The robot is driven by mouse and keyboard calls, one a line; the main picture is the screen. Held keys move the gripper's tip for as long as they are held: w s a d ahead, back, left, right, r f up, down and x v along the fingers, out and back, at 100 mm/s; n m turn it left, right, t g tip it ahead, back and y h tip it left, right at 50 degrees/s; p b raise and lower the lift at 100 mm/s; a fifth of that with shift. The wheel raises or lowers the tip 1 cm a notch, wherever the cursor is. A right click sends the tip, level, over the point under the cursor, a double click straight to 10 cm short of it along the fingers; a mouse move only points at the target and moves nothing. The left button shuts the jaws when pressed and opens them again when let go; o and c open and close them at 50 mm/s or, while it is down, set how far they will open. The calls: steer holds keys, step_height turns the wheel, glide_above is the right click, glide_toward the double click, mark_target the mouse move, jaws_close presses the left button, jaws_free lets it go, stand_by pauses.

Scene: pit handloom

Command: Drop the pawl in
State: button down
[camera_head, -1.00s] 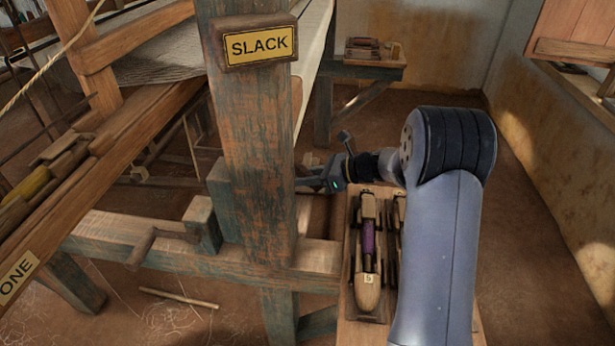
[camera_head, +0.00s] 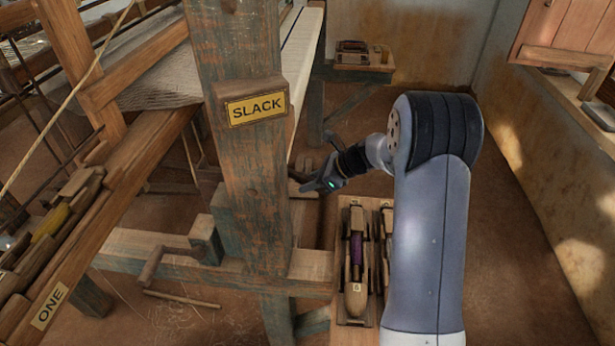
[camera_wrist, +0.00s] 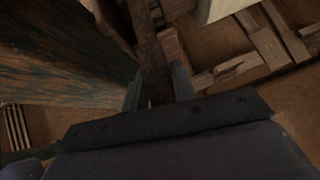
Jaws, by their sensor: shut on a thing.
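My gripper (camera_head: 318,186) is low beside the right side of the loom's thick front post (camera_head: 245,165). In the wrist view its two fingers (camera_wrist: 157,90) are shut on a dark brown bar (camera_wrist: 152,55), likely the pawl, which runs up and away between them. In the head view the held part is mostly hidden at the post's edge. A yellow SLACK sign (camera_head: 256,108) is on the post. I cannot make out a ratchet wheel, and I cannot tell whether the bar touches anything beyond the fingers.
A bench (camera_head: 345,315) with wooden shuttles (camera_head: 356,298) stands just below and right of the gripper. A lower beam (camera_head: 130,255) with a wooden crank-like handle (camera_head: 160,252) runs left from the post. A small table (camera_head: 350,72) stands behind. The floor at right is open.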

steer(key=shift+d+r+h+p, duration=0.15)
steer(key=shift+r+h+p, duration=0.45)
steer(key=shift+r+p, duration=0.5)
steer(key=shift+f, duration=0.2)
steer(key=c, duration=1.2)
jaws_free()
steer(key=shift+o, duration=0.2)
steer(key=shift+d+r, duration=0.1)
steer(key=shift+d, duration=0.05)
steer(key=v, duration=1)
steer(key=shift+d+r, duration=0.15)
steer(key=shift+r, duration=0.1)
